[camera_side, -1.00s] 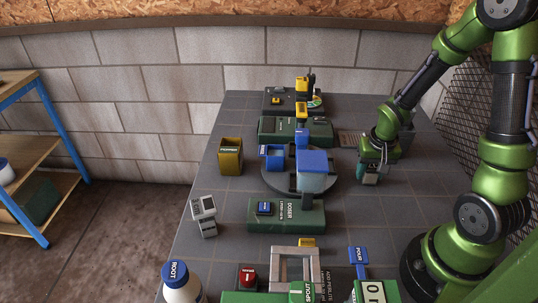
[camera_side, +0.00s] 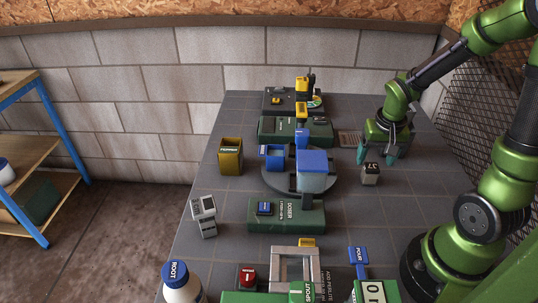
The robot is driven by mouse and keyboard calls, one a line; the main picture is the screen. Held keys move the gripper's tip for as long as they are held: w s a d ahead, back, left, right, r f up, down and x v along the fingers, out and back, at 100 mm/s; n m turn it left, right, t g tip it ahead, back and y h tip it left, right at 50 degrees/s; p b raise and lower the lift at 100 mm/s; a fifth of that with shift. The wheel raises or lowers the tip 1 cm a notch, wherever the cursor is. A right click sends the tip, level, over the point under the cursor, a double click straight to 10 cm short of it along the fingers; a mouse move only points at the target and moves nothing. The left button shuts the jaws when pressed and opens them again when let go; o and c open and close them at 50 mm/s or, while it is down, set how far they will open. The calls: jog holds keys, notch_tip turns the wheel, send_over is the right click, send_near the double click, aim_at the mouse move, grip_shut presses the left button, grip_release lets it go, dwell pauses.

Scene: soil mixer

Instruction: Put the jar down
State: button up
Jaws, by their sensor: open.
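The jar (camera_side: 370,174), small and pale with a dark labelled top, stands upright on the grey tiled table to the right of the round turntable. My gripper (camera_side: 376,156) is open just behind the jar, its teal fingertips spread apart. The jar is clear of the fingers, and nothing shows between them.
The round turntable (camera_side: 273,181) carries a blue-lidded container (camera_side: 313,171) and a blue box. The green doser (camera_side: 287,215) is in front of it. A yellow box (camera_side: 230,156) stands at left. Table in front of the jar is free.

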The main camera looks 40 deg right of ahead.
aim_at(373, 170)
jog(key=r, duration=0.5)
jog(key=shift+s+a+r, duration=0.25)
jog(key=shift+a, duration=0.05)
jog(key=s+a+r+n+t+y, duration=0.2)
jog(key=a+r+n+t, duration=0.3)
jog(key=a+r, duration=0.7)
jog(key=a+t+y, duration=0.1)
jog(key=a, duration=0.2)
jog(key=shift+s, duration=0.2)
